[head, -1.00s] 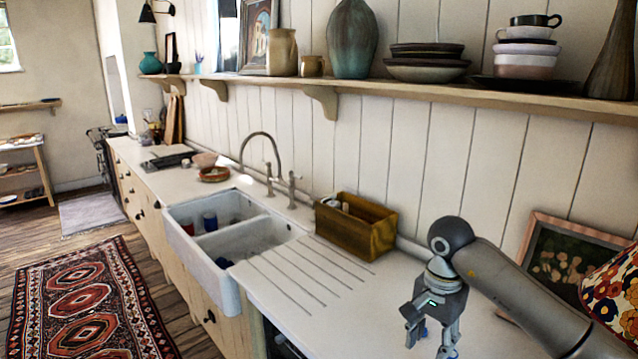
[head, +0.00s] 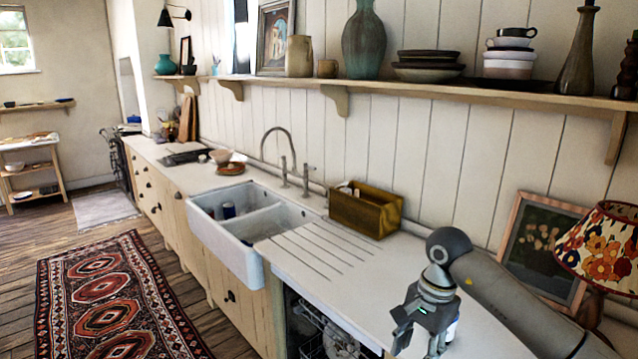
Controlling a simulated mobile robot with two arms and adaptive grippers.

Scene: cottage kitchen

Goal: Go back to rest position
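My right arm comes in from the right, over the right end of the white counter (head: 300,262). My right gripper (head: 418,346) points down over the counter near the bottom edge, its fingers apart. I see nothing held between them. A small white and blue shape shows just behind the gripper, and I cannot tell what it is. My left gripper is not in view.
A double sink (head: 246,255) holds small items. A wooden box (head: 366,212) stands behind the drainer grooves. A framed picture (head: 541,250) and a floral lamp (head: 602,245) stand at the right. An open dishwasher rack (head: 325,335) shows below the counter. A rug (head: 118,300) covers the left floor.

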